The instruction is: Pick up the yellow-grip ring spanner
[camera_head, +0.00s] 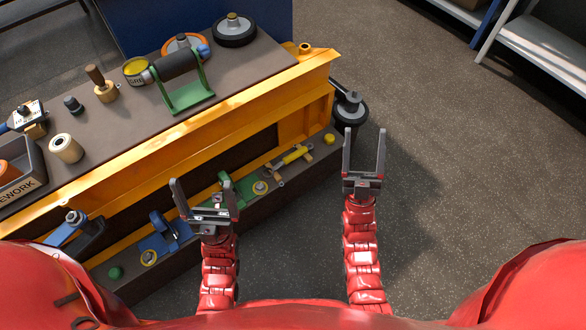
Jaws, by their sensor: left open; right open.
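A tool with a yellow grip (297,154) and grey metal ends lies on the lower ledge of the orange-framed bench, toward its right end. It looks like the ring spanner, but its ring is too small to make out. My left gripper (202,181) is open and empty, over the ledge to the left of the yellow-grip tool, with blue and green tools near it. My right gripper (364,131) is open and empty, over the floor to the right of the tool and apart from it.
The lower ledge (215,237) also bears a blue clamp-like tool (163,232), a green tool (246,187) and a yellow cap (329,138). The upper bench top (225,88) holds wheels, a green-framed roller (187,95) and jars. A caster (350,107) stands at the bench's right end. The floor on the right is clear.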

